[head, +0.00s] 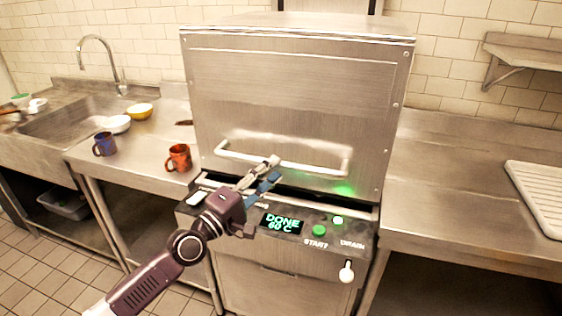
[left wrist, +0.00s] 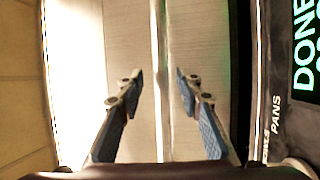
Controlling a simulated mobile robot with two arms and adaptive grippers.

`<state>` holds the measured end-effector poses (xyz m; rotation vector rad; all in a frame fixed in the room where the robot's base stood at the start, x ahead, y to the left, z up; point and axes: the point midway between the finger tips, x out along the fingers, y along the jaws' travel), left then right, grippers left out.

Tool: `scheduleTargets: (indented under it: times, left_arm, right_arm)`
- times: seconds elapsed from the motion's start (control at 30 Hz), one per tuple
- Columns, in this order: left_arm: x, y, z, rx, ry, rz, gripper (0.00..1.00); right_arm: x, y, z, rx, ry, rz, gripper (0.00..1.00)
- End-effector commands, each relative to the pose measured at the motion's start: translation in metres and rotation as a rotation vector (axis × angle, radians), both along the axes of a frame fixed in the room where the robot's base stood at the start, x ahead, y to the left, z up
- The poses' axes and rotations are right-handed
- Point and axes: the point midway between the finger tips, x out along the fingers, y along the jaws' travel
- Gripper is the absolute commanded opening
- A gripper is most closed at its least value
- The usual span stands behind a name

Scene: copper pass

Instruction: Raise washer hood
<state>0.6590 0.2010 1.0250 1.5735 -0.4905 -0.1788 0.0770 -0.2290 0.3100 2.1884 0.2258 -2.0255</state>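The washer hood (head: 290,95) is a large brushed-steel box over the washer base. It is down, with a thin dark gap along its lower front edge. Its pale bar handle (head: 318,171) runs across the lower front. My left gripper (head: 274,169) is at the handle's middle in the head view. In the left wrist view the gripper (left wrist: 160,82) is open, and the handle (left wrist: 161,45) runs upright between its two blue-padded fingers, with a gap on each side. I cannot tell how deep the bar sits between them. My right gripper is in neither view.
The control panel (head: 262,226) below the hood reads "DONE 60 C" and has green buttons. An orange mug (head: 178,158) and a blue mug (head: 104,144) stand on the left counter beside the sink. A white ribbed tray (head: 540,190) lies on the mostly clear right counter.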

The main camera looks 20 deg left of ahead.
Motion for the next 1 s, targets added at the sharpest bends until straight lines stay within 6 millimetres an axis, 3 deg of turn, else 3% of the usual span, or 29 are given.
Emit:
scheduleTargets:
  times: [0.23, 0.4, 0.63, 0.93, 1.0]
  left_arm:
    - [0.026, -0.012, 0.006, -0.001, 0.000, -0.001, 0.33]
    - [0.032, -0.016, 0.006, 0.001, 0.001, -0.002, 0.33]
    - [0.032, -0.016, 0.006, 0.001, 0.001, -0.001, 0.33]
    - [0.032, -0.015, 0.006, 0.001, 0.001, -0.001, 0.00]
    - [0.032, -0.015, 0.006, 0.001, 0.001, -0.001, 0.00]
  right_arm:
    - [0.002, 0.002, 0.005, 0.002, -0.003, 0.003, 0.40]
    - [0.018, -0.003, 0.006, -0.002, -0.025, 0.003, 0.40]
    - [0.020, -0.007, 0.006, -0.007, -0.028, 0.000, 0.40]
    - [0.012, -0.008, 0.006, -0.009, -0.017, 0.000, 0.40]
    - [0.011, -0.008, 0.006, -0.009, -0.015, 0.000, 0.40]
